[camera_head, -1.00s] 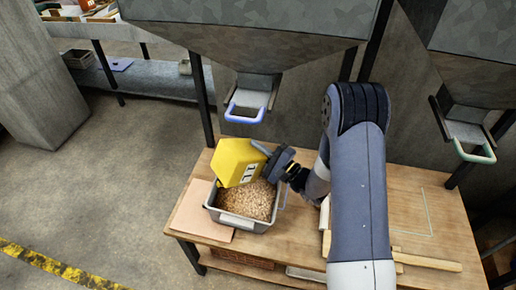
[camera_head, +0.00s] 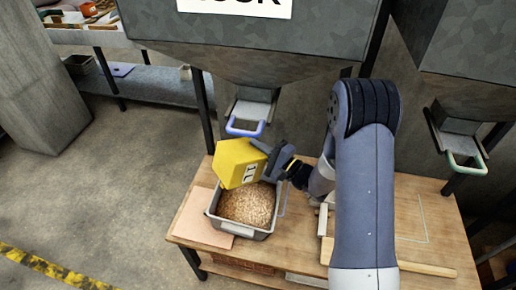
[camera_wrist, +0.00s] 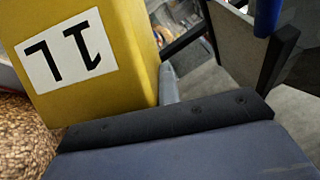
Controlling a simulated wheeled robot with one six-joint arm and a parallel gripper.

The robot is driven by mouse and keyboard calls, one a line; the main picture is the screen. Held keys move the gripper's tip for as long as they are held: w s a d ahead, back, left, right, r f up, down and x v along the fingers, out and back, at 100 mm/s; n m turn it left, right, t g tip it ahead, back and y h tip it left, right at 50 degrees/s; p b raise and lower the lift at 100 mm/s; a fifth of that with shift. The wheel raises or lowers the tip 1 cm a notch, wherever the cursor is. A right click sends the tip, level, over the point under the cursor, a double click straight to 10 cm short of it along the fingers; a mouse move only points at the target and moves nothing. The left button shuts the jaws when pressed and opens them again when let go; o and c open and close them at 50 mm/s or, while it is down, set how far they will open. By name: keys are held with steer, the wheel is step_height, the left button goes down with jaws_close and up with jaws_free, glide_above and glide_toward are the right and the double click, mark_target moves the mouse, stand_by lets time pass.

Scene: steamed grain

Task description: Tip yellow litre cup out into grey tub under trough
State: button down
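The yellow litre cup (camera_head: 240,165), with a white 1L label, is tilted over the grey tub (camera_head: 241,229). The tub holds a heap of tan grain (camera_head: 248,204). My gripper (camera_head: 271,160) is at the cup's right side and holds it above the tub. In the wrist view the cup (camera_wrist: 120,60) fills the upper left with its label upside down, and grain (camera_wrist: 22,135) shows below left. The cup's mouth and any grain inside are hidden. The fingertips are mostly hidden behind the cup and gripper body.
The trough (camera_head: 252,110) with a blue handle (camera_head: 245,129) is above and behind the tub. A second trough with a green handle (camera_head: 467,164) is at right. A pinkish board (camera_head: 199,222) lies left of the tub on the wooden table (camera_head: 410,215). Wooden strips lie at right.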

steer(key=n, duration=0.2)
steer(key=n+h, duration=0.1)
steer(key=n, duration=0.1)
steer(key=r+n+g, duration=0.1)
steer(key=n, duration=0.1)
steer(key=shift+h, duration=0.4)
steer(key=n, duration=0.1)
steer(key=n+h, duration=0.1)
steer(key=n, duration=0.2)
steer(key=shift+r+h, duration=0.25)
steer(key=shift+h, duration=0.15)
steer(key=shift+r+n+h+b, duration=0.15)
steer(key=shift+n+h+b, duration=0.4)
steer(key=shift+n, duration=0.65)
steer(key=n+t+h+b, duration=0.1)
steer(key=n+h+b, duration=0.1)
steer(key=n+b, duration=0.2)
steer(key=b, duration=0.1)
steer(key=shift+r+n+h+b, duration=0.2)
steer(key=shift+n+h+b, duration=0.1)
steer(key=shift+n, duration=0.1)
steer(key=shift+r+n+t, duration=0.3)
steer(key=shift+r+n, duration=0.05)
steer(key=shift+n, duration=0.05)
steer(key=shift+h, duration=0.25)
